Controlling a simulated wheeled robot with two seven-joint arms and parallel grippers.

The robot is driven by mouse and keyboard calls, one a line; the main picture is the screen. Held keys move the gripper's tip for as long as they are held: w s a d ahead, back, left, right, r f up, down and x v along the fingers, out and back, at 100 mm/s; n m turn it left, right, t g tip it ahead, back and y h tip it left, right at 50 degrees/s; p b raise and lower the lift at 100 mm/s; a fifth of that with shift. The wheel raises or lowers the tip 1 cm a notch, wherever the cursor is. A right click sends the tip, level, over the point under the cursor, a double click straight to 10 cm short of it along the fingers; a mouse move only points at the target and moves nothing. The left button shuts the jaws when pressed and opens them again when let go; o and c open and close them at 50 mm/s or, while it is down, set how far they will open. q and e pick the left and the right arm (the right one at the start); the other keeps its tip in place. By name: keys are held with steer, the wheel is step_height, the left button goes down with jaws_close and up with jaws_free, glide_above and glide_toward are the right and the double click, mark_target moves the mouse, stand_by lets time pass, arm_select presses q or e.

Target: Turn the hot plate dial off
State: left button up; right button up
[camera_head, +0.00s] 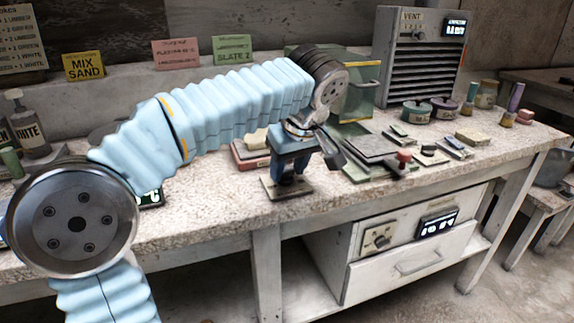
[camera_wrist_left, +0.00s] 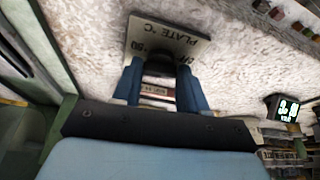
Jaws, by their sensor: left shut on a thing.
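The hot plate dial's panel (camera_head: 272,188) lies on the front of the speckled bench, below my left gripper (camera_head: 289,170). In the left wrist view the panel (camera_wrist_left: 188,44) shows the words "PLATE °C", upside down. The dark knob (camera_wrist_left: 160,66) sits between the two blue fingers of my left gripper (camera_wrist_left: 160,80), which is shut on it. The fingers hide part of the knob, and I cannot tell which mark it points to. My right gripper is not in view.
A grey vent unit (camera_head: 421,57) stands at the back right. Small jars, blocks and dark slabs (camera_head: 366,148) lie right of the gripper. A drawer unit (camera_head: 411,245) with another knob (camera_head: 378,239) and a display (camera_head: 437,222) is below.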

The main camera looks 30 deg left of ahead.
arm_select(q)
steer(key=shift+d+n+g, duration=0.1)
steer(key=shift+n+g, duration=0.2)
steer(key=shift+n, duration=0.3)
steer(key=o, duration=1.1)
steer(key=shift+c, duration=0.2)
steer(key=shift+r, duration=0.1)
